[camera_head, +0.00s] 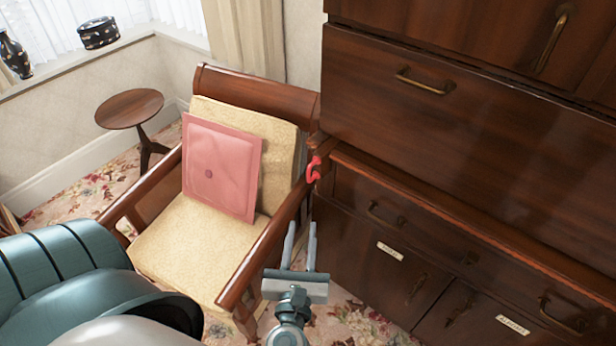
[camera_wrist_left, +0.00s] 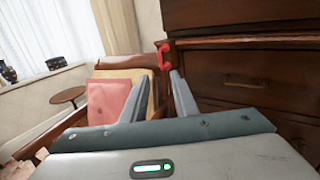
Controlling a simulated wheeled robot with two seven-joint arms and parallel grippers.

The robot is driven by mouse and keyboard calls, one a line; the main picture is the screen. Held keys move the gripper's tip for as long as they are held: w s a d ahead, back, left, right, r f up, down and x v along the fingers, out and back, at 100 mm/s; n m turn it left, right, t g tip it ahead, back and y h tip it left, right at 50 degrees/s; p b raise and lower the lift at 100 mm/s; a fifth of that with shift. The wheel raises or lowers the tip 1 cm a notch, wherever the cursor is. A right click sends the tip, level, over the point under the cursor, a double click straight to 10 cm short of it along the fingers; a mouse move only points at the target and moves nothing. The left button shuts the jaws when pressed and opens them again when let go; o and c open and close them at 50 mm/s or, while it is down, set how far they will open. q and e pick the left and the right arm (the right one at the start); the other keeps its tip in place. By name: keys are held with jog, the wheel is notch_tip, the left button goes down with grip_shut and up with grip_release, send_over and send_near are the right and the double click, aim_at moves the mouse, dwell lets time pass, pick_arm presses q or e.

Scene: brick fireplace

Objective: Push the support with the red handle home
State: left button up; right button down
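The red handle (camera_head: 314,169) is on the front end of a dark wooden support (camera_head: 322,144) at the left end of the wooden bureau (camera_head: 440,130). The support's end stands out a little from the bureau, close to the chair's right side. In the left wrist view the red handle (camera_wrist_left: 165,58) shows beyond the fingertips. My left gripper (camera_head: 301,230) is open, with nothing between its two fingers. It is below and nearer than the handle and apart from it. My right gripper is out of view.
An armchair (camera_head: 215,235) with a pink cushion (camera_head: 221,168) stands close left of the bureau. Its right armrest (camera_head: 262,255) runs beside my left gripper. A small round table (camera_head: 129,108) stands at the back left. Little free floor shows between chair and bureau.

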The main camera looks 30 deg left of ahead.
aim_at(309, 175)
pick_arm(q)
jog(key=p+x, duration=0.4)
jog(key=x, duration=1.1)
jog(key=shift+w+a, duration=0.1)
jog(key=shift+w, duration=0.05)
jog(key=shift+x, duration=0.9)
jog(key=shift+c, duration=0.4)
grip_shut()
